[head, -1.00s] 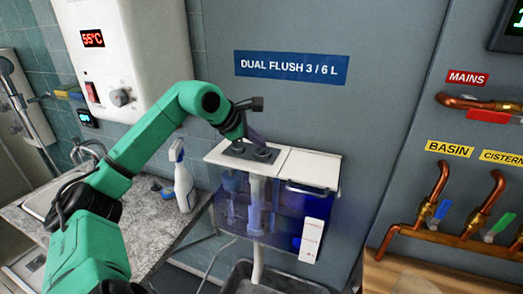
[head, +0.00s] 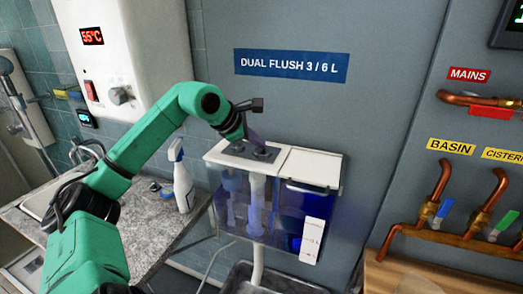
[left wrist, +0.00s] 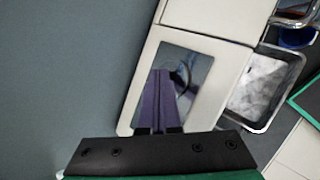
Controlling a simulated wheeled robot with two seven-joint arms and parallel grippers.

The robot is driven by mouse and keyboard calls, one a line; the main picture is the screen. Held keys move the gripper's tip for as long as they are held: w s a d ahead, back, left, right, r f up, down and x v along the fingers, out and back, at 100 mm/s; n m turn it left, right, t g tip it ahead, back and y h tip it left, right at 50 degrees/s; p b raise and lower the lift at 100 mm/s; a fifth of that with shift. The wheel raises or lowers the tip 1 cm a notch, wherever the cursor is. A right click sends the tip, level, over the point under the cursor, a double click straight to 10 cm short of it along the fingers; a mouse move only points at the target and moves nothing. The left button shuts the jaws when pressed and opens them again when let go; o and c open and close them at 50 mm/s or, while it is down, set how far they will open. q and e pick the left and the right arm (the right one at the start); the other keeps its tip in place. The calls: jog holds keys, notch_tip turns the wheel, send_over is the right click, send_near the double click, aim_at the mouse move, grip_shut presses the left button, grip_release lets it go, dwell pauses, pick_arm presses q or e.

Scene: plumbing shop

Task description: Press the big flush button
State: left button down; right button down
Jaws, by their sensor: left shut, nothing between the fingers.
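The flush plate (head: 238,150) is a grey panel set in the white lid of a clear cistern (head: 232,200), below the DUAL FLUSH 3 / 6 L sign (head: 291,65). A dark round flush button (head: 263,155) shows on its right part. My left gripper (head: 259,146) points down at the plate, close to that button. In the left wrist view its purple fingers (left wrist: 163,72) are shut and empty over the shiny plate (left wrist: 202,66). They hide part of the plate, and contact with a button cannot be told. My right gripper is not in view.
A spray bottle (head: 183,182) stands on the grey counter (head: 140,222) left of the cistern. A water heater (head: 140,40) hangs above. Copper pipes with valves (head: 430,210) are on the right.

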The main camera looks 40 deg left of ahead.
aim_at(259, 151)
pick_arm(q)
jog(key=shift+f, duration=0.2)
jog(key=shift+r, duration=0.6)
jog(key=shift+p, duration=0.3)
notch_tip(259, 151, up, 6)
jog(key=p, duration=0.5)
jog(key=shift+r, duration=0.1)
dwell(0.3)
